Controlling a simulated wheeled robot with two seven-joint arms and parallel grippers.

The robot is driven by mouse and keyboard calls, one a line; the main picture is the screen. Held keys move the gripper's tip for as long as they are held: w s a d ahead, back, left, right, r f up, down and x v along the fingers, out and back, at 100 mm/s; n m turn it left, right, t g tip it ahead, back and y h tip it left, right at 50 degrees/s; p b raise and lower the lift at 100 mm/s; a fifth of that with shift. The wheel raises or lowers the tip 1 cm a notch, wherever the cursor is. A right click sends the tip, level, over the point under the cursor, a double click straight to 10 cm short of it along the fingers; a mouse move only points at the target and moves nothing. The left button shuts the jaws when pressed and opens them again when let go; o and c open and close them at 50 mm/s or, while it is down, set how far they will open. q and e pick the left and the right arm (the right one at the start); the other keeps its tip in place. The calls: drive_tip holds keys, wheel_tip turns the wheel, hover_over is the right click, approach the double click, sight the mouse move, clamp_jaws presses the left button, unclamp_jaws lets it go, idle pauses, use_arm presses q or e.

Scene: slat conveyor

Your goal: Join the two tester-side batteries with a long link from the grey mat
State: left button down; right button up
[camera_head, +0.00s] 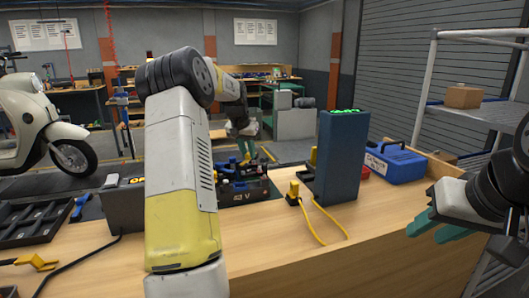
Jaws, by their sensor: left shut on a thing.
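The dark batteries (246,190) stand on the bench in the middle, with coloured terminals on top. My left arm partly covers them. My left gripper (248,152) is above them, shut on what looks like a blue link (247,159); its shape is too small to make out. I cannot tell whether it touches the terminals. A similar blue piece (80,207) lies on the grey mat (92,211) at the left. The blue-grey tester tower (341,155) stands right of the batteries, with green lights on top. My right gripper (438,228) is open and empty at the bench's right.
A dark compartment tray (38,222) and a grey box (122,207) are at the left. The bench's front right is clear.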

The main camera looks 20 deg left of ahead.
use_arm(q)
drive_tip(key=shift+f, duration=1.1)
drive_tip(key=c, duration=1.2)
unclamp_jaws()
drive_tip(key=shift+v, duration=3.9)
